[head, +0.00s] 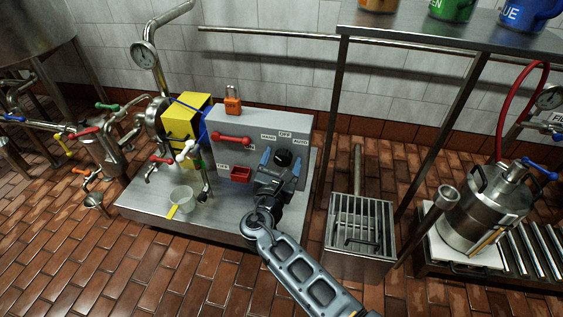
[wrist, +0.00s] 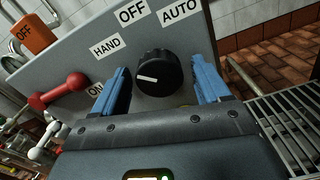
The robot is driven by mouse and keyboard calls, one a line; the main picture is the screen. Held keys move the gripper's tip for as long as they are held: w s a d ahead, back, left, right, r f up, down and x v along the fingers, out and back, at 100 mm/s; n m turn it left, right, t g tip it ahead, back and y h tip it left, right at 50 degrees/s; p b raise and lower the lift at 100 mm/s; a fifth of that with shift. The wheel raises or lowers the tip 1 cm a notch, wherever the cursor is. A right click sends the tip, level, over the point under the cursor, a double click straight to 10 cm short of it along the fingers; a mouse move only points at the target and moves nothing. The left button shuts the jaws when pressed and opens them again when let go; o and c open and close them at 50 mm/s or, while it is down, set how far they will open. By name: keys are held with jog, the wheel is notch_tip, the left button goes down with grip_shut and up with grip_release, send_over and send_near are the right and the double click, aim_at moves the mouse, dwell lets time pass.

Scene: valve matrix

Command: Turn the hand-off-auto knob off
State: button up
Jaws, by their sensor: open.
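The black hand-off-auto knob (wrist: 158,72) is on the face of a grey panel (wrist: 75,58). Its white pointer line points left in the wrist view, on the side of the HAND label (wrist: 106,45). The OFF label (wrist: 132,12) is above the knob and the AUTO label (wrist: 180,12) is above and to the right. My gripper (wrist: 159,66) is open, with one blue finger on each side of the knob and visible gaps between. In the head view the knob (head: 284,158) shows between the fingers of my gripper (head: 282,163).
A red handle (head: 232,139) and a red box-shaped part (head: 241,175) are on the panel left of the knob. A metal grate (head: 358,225) stands to the right. A strainer (head: 181,196) lies on the platform.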

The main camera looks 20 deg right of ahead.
jog(key=shift+c, duration=0.2)
jog(key=c, duration=0.9)
jog(key=shift+m, duration=0.3)
jog(key=m+b, duration=0.1)
jog(key=m, duration=0.1)
jog(key=m+b, duration=0.2)
jog(key=shift+a+f+b, duration=0.1)
jog(key=shift+f+b, duration=0.1)
jog(key=shift+b, duration=0.1)
jog(key=shift+c, duration=0.2)
jog(key=shift+a+r+m+b, duration=0.1)
jog(key=shift+r+m+b, duration=0.1)
jog(key=shift+m+b, duration=1.95)
jog(key=shift+m+p, duration=0.4)
jog(key=shift+m, duration=0.15)
jog(key=o, duration=1)
jog(key=shift+r, duration=0.1)
